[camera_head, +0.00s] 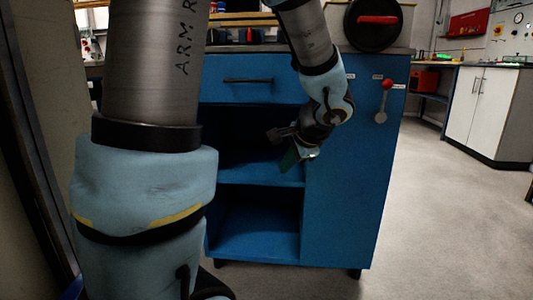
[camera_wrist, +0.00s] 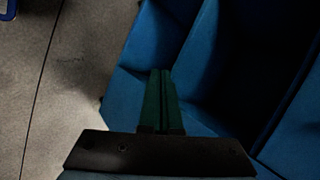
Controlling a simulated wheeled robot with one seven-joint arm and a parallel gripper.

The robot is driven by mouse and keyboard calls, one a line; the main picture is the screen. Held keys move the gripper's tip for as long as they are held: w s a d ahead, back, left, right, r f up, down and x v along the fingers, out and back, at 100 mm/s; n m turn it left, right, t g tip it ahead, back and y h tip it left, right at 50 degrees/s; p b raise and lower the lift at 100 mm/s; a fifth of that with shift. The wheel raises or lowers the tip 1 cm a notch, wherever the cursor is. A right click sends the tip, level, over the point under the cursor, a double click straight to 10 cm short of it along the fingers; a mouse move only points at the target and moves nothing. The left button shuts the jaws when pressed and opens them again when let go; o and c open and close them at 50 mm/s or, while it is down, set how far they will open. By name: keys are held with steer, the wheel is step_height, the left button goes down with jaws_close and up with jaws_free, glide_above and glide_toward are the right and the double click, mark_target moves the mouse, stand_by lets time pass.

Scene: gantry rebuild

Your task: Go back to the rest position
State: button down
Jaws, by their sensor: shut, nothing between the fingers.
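My gripper (camera_head: 288,158) hangs in front of the open shelves of a blue cabinet (camera_head: 350,190), pointing down and to the left. In the wrist view its two dark green fingers (camera_wrist: 160,98) are together, with nothing between them. Blue shelf panels lie beyond and to the right of the fingers in that view. My arm crosses the left and upper middle of the head view and hides part of the cabinet.
The cabinet has a closed drawer (camera_head: 248,88) above two open shelf spaces. A red-knobbed lever (camera_head: 386,86) is on its right front. A black round object with a red handle (camera_head: 378,20) stands on top. White cupboards (camera_head: 490,112) stand at right. Grey floor (camera_head: 440,220) is clear there.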

steer(key=s+a+f+n+g+h+p, duration=0.3)
steer(key=s+a+f+n+g+h, duration=0.15)
steer(key=s+a+n, duration=0.65)
step_height(320, 180, up, 37)
steer(key=n+p, duration=0.1)
steer(key=p, duration=3.6)
steer(key=shift+w+a+n+g+y+p, duration=0.3)
steer(key=shift+a+g+y+p, duration=0.05)
steer(key=shift+g, duration=0.1)
